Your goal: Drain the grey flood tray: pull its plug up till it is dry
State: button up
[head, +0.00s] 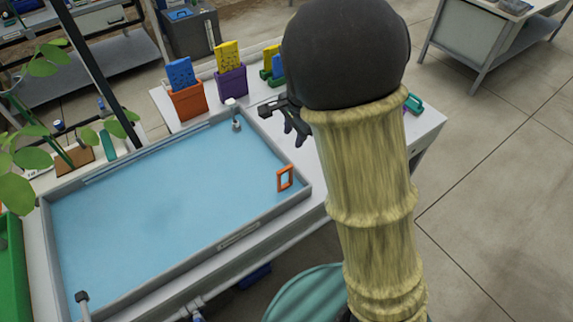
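The grey flood tray (150,282) holds a wide sheet of blue water. An upright orange rectangular loop (285,178) stands inside the tray near its right end; it looks like a pull handle, but I see no plug body under it. A pale-capped grey fitting (236,122) stands at the tray's back right corner. A dark-capped grey post (83,299) stands at the front left. My gripper (295,130) is beyond the tray's back right edge, apart from the orange loop. Its dark fingers appear spread and empty, partly hidden by my arm.
An orange pot (188,102) and a purple pot (231,82) with coloured cards stand behind the tray. A leafy plant (20,150) and dark post (95,65) are at left. A teal item (413,104) lies at the bench's right end. Floor at right is clear.

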aim_at(286, 169)
jog(key=shift+f, duration=0.1)
jog(key=w+f, duration=0.1)
jog(key=f, duration=0.4)
jog(key=w+a+f, duration=0.1)
jog(key=f, duration=0.5)
jog(key=f+b, duration=0.1)
jog(key=f, duration=0.5)
jog(key=shift+w+a, duration=0.4)
grip_shut()
